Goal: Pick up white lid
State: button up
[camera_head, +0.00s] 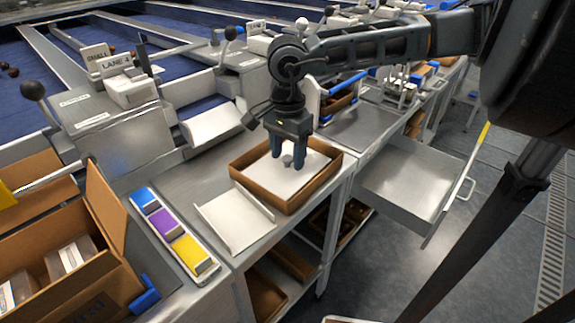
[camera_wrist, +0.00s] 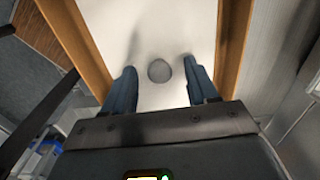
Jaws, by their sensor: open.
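The white lid (camera_head: 300,178) lies flat inside a brown open box (camera_head: 308,194) on the metal bench. It has a small round grey knob (camera_head: 287,159) near its middle. In the wrist view the white lid (camera_wrist: 150,25) fills the space between the box's brown walls, and the knob (camera_wrist: 159,70) shows between my fingers. My gripper (camera_head: 287,163) is open and points down over the lid, one finger on each side of the knob. In the wrist view my gripper (camera_wrist: 160,82) has gaps between both fingers and the knob. Whether the fingertips touch the lid is unclear.
A white tray-like piece (camera_head: 235,218) lies in front of the box. A holder with blue, purple and yellow blocks (camera_head: 172,235) stands left. A cardboard carton (camera_head: 100,220) fills the lower left. An open metal drawer (camera_head: 405,185) juts out at right. A blue-handled carrier (camera_head: 338,98) stands behind.

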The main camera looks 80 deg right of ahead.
grip_shut()
dwell(0.3)
jog(key=shift+r, duration=0.1)
